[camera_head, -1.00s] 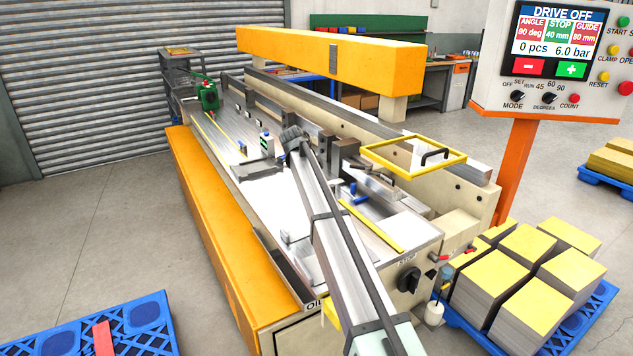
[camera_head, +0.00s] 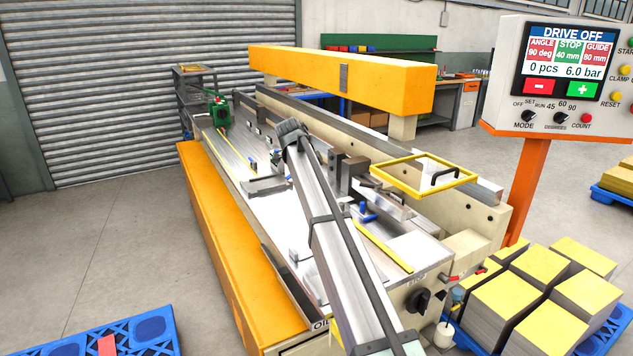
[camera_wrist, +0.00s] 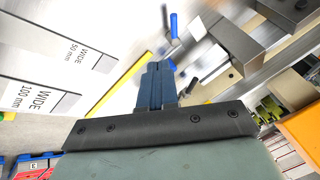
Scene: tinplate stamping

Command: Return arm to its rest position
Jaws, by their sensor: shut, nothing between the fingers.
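My arm (camera_head: 335,240) reaches from the bottom of the head view up over the machine's steel bed, its dark wrist end near the middle of the bed. My gripper (camera_wrist: 153,68) shows in the wrist view as two dark blue fingers, pressed together and empty. The gripper cannot be made out in the head view. The machine (camera_head: 222,235) has an orange front and a pale metal bed. In the wrist view a blue-handled lever (camera_wrist: 174,25) lies beyond the fingertips; I cannot tell the gap between them.
A yellow frame with a black handle (camera_head: 424,172) stands right of the arm. An orange beam (camera_head: 340,75) spans the back. The control panel (camera_head: 555,75) on an orange post is at right. Stacked yellow-topped blocks (camera_head: 510,300) and a blue pallet (camera_head: 150,325) flank the machine.

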